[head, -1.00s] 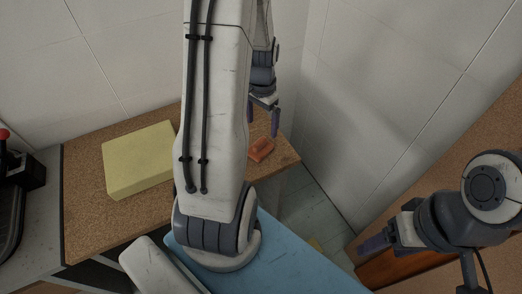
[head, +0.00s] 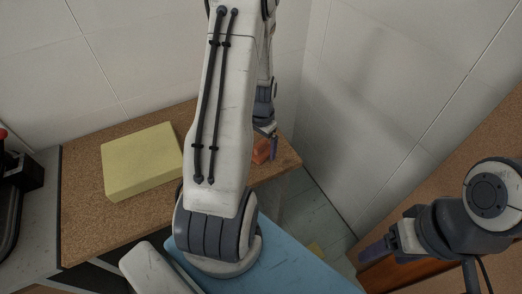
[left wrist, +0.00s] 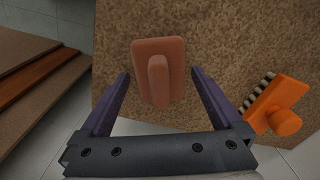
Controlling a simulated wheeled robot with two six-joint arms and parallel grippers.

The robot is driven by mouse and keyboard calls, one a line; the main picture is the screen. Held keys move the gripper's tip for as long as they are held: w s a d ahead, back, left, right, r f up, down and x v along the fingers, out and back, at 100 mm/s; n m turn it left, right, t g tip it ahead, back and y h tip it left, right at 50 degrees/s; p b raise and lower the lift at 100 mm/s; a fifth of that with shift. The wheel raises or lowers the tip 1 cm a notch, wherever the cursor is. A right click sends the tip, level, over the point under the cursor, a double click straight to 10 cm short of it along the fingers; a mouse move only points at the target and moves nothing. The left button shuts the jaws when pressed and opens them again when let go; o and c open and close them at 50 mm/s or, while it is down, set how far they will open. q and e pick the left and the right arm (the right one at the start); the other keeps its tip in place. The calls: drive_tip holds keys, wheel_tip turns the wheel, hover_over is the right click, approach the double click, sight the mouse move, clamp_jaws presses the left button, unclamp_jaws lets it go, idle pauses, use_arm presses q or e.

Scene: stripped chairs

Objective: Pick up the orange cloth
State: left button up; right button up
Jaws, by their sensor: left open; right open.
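The orange cloth (head: 262,151) lies near the right corner of the cork-coloured tabletop in the head view, partly hidden by my left gripper (head: 270,143). In the left wrist view the cloth (left wrist: 174,58) is a flat reddish-orange rectangle with a raised ridge along its middle. My left gripper (left wrist: 161,76) is open there, with its purple fingers on either side of the cloth's near part. I see no finger closed on it; the exact height above it is unclear. My right gripper (head: 376,248) is open and empty at the lower right, away from the table.
An orange brush (left wrist: 280,103) with dark and pale bristles lies right of the cloth in the left wrist view. A yellow block (head: 140,163) sits on the left of the tabletop (head: 85,220). White walls (head: 350,60) stand close behind and to the right. Brown boards (left wrist: 35,80) lie beyond the table.

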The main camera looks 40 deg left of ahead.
sight(263, 143)
use_arm(q)
drive_tip(key=c, duration=1.4)
drive_tip(key=shift+r, duration=0.45)
drive_tip(key=r, duration=0.4)
drive_tip(key=shift+d+p, duration=0.3)
drive_tip(key=shift+p, duration=0.1)
drive_tip(key=s+d+r, duration=0.1)
drive_tip(key=d+r, duration=0.5)
drive_tip(key=d, duration=0.5)
drive_tip(key=shift+s+p, duration=0.4)
